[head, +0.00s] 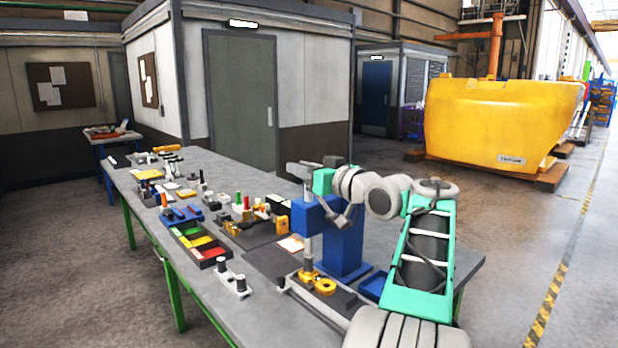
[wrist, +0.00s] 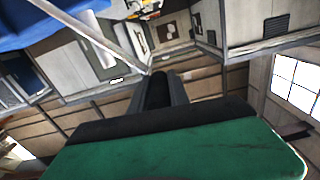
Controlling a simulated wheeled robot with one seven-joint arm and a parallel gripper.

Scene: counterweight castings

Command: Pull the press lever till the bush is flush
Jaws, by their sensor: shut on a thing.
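The blue press (head: 344,243) stands at the near right end of the bench. Its grey ram (head: 309,247) points down over a yellow bush (head: 308,272) on the base; I cannot tell how far the bush is seated. My gripper (head: 302,170) is at the top of the press, beside its blue head. In the wrist view my gripper (wrist: 160,88) is shut on the press lever (wrist: 88,30), a thin pale rod running up left towards the blue press body. The lever's gripped end is hidden between the dark fingers.
A yellow ring (head: 325,287) lies by the press base. A large yellow casting (head: 500,125) stands behind.

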